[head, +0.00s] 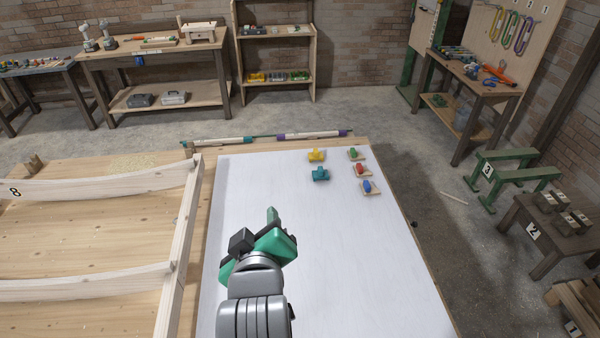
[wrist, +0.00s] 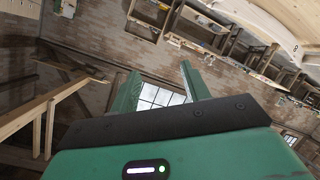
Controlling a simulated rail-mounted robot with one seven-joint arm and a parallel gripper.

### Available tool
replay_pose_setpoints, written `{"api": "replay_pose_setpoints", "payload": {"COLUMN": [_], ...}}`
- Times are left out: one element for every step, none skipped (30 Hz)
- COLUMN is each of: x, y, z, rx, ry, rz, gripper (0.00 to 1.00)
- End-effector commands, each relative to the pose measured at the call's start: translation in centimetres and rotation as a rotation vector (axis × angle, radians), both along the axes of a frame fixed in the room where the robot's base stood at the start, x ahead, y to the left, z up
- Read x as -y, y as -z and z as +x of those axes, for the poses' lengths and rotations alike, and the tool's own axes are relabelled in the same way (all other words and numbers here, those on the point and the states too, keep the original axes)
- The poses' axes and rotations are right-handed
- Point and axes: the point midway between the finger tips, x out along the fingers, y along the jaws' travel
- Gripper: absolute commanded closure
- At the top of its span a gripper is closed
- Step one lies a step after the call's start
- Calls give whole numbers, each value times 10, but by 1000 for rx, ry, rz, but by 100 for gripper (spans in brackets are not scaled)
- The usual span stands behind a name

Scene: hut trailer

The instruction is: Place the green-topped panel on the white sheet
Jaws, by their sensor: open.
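The white sheet (head: 345,260) covers the right part of the wooden table in the head view. A small wooden piece with a green top (head: 354,153) sits at the sheet's far right corner; I take it to be the green-topped panel. I cannot tell whether it lies wholly on the sheet. My gripper (head: 272,214) is above the sheet's left half, in front of and left of that piece, well apart from it. In the wrist view, the two green fingers (wrist: 160,88) are apart with nothing between them. The wrist view shows neither the sheet nor the piece.
Similar pieces with red (head: 361,170) and blue (head: 367,187) tops stand nearby. A yellow object (head: 316,155) and a teal object (head: 320,174) are beside them. Two rods (head: 310,135) lie along the far edge. A wooden frame (head: 178,250) borders the left. The sheet's middle is clear.

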Motion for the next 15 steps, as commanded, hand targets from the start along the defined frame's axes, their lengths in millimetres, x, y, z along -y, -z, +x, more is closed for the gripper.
{"api": "replay_pose_setpoints", "payload": {"x": [15, 23, 33, 40, 47, 55, 59, 64, 68, 70, 72, 74, 75, 75, 76], "y": [-58, -91, -133, -161, -186, -216, -234, -250, -266, -276, -284, -291, -294, -296, -298], "z": [-8, -16, -30, -43, -57, -75, -89, -101, -116, -126, -133, -141, -145, -147, -149], "rx": [150, 241, 356, 437, 512, 602, 661, 713, 769, 804, 831, 857, 870, 878, 883], "ry": [49, 71, 90, 97, 98, 96, 90, 81, 68, 59, 52, 44, 39, 35, 34], "rz": [110, 184, 277, 343, 406, 478, 527, 569, 615, 644, 666, 688, 699, 706, 711], "gripper": [54, 54, 54, 54, 54, 54, 54, 54, 54, 54, 54, 54, 54, 54, 54]}}
